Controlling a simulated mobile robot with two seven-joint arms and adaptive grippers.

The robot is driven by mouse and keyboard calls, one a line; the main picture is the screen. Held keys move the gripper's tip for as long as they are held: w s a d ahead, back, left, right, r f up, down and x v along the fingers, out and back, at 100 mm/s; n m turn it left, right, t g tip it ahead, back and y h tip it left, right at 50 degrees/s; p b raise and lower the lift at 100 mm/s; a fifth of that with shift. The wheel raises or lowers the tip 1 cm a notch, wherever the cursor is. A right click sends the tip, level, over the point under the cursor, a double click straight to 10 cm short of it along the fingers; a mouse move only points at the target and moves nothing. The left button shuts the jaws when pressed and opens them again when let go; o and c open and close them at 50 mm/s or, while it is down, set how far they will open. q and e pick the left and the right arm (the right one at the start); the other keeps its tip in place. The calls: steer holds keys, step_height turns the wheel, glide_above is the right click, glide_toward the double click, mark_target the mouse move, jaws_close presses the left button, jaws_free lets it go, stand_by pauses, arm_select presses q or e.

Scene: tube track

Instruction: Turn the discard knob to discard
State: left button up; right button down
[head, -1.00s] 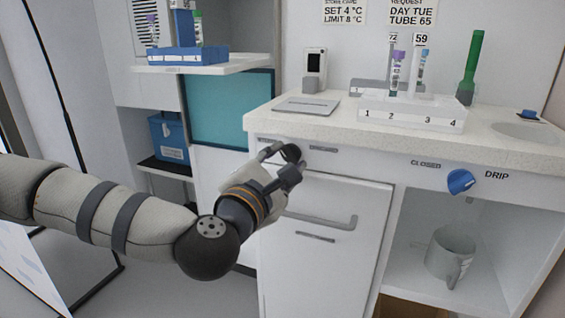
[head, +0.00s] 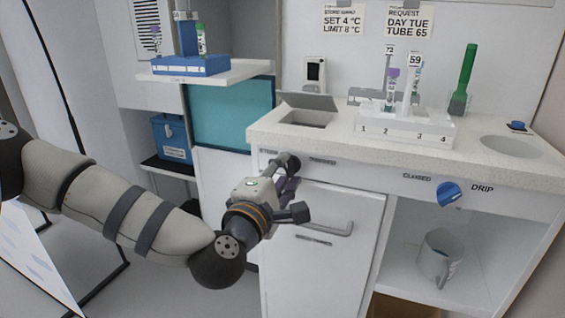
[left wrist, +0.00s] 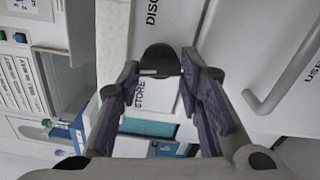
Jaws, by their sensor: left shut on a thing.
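The discard knob (head: 293,161) is a dark round knob on the front panel below the counter edge, between two small labels. In the left wrist view the knob (left wrist: 160,60) sits between my fingertips, with STORE on one side and a partly cut-off DISC label on the other. My left gripper (head: 290,178) is shut on it; it also shows in the left wrist view (left wrist: 161,76). The knob's pointer direction is hard to make out. Above it, the counter hatch (head: 308,118) is open, its grey lid (head: 308,101) tilted up at the back. My right gripper is not in view.
A white numbered rack (head: 403,128) with tubes stands on the counter right of the hatch. A blue CLOSED/DRIP knob (head: 449,194) is farther right, above a grey jug (head: 440,256). A cabinet handle (head: 327,229) juts out just below my gripper.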

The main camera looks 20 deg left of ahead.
arm_select(q)
steer(key=m+p, duration=0.4)
steer(key=m, duration=0.1)
steer(key=shift+r+m, duration=0.3)
steer(key=shift+r, duration=0.1)
steer(key=m+p, duration=0.2)
steer(key=shift+m, duration=0.4)
steer(key=shift+f+m+p, duration=0.15)
steer(key=shift+m+p, duration=0.25)
steer(key=shift+m, duration=0.4)
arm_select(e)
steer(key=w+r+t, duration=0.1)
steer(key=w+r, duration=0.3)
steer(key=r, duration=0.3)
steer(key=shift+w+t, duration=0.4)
arm_select(q)
steer(key=shift+f, duration=0.1)
steer(key=o, duration=1.2)
steer(key=shift+c, duration=0.2)
